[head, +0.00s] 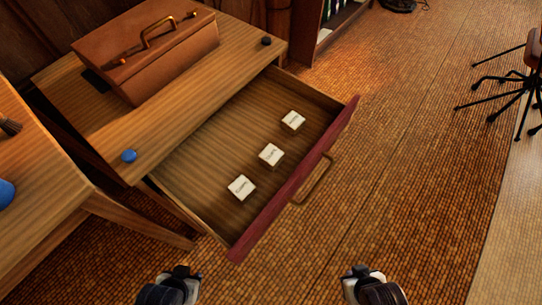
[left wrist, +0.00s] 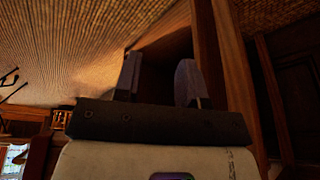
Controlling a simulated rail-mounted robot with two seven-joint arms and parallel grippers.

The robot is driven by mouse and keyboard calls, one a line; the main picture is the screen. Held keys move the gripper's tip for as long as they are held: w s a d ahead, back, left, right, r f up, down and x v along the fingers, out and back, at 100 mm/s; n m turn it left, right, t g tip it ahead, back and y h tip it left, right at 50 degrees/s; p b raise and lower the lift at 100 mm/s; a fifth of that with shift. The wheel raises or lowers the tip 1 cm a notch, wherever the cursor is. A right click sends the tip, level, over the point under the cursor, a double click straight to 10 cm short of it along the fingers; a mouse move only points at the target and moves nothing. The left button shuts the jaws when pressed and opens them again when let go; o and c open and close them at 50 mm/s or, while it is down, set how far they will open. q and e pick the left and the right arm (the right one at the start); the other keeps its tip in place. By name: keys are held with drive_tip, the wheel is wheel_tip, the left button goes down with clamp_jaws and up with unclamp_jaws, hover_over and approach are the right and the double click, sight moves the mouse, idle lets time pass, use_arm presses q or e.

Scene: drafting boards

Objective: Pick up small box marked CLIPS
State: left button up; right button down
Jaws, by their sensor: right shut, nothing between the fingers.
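Three small white boxes lie spaced in a row in an open drawer (head: 215,150): a far box (head: 293,120), a middle box (head: 271,154) and a near box (head: 241,187). Each has dark lettering on top, too small to read, so I cannot tell which is marked CLIPS. My left gripper (head: 182,271) is at the bottom of the head view, short of the drawer. In the left wrist view its two fingers (left wrist: 158,78) stand apart with nothing between them. My right gripper (head: 362,271) is at the bottom right of the head view, over the floor, shut and empty.
The drawer's dark red front (head: 295,187) has a bar handle (head: 315,182) facing right. A brown case (head: 150,55), a blue round object (head: 129,156) and a dark knob (head: 266,41) are on the desk top. A wheeled chair (head: 525,80) stands far right. The floor between is clear.

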use_arm(q)
drive_tip(key=o, duration=0.9)
drive_tip(key=shift+a, duration=0.25)
